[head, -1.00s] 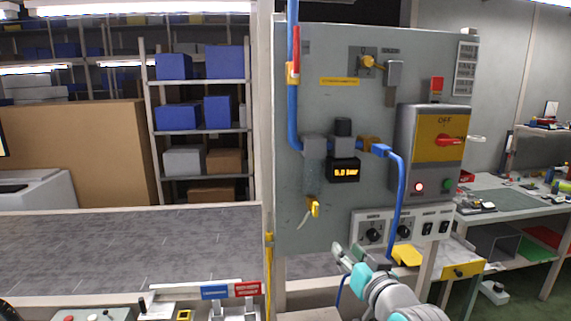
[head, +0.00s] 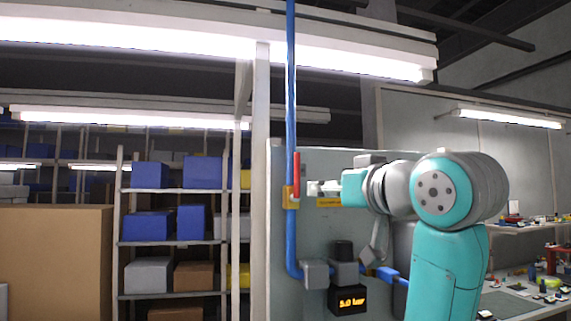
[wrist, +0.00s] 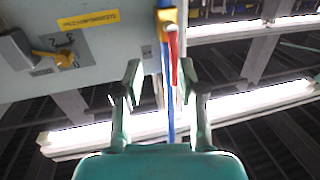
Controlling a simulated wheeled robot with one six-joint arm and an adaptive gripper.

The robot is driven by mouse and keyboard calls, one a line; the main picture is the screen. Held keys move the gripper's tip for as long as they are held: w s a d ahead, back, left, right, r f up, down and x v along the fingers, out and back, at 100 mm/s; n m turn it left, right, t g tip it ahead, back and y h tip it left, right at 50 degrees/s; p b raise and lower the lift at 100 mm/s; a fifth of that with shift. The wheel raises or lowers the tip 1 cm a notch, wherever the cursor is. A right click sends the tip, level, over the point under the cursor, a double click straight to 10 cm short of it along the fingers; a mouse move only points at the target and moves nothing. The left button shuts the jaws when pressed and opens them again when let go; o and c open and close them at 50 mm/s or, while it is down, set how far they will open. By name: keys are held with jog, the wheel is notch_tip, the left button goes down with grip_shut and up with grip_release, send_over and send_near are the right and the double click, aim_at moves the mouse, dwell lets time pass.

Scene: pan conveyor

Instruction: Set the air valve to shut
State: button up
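The air valve has a yellow body (head: 290,198) on a vertical blue pipe and a red lever (head: 297,168). The lever stands upright, along the pipe. My gripper (head: 314,188) is just right of the valve in the head view, its fingers pointing left toward it. In the wrist view my gripper (wrist: 160,75) is open, with empty space between its fingers. The red lever (wrist: 174,57) appears ahead, between the two fingertips and nearer the right one. I see no clear contact. The yellow valve body (wrist: 166,16) is at the top of that view.
The grey panel (head: 310,225) lies behind the valve. A pressure display (head: 347,300) reading about 5.0 bar is lower on it. Shelves with blue bins (head: 148,226) stand farther left.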

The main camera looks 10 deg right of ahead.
send_near(299, 160)
jog(key=shift+n, duration=0.3)
jog(key=w, duration=0.3)
jog(key=w+a, duration=0.1)
jog(key=w, duration=0.3)
jog(key=w+a, duration=0.1)
jog(key=w, duration=0.2)
jog(key=shift+w, duration=0.2)
grip_shut()
jog(key=shift+f, duration=0.1)
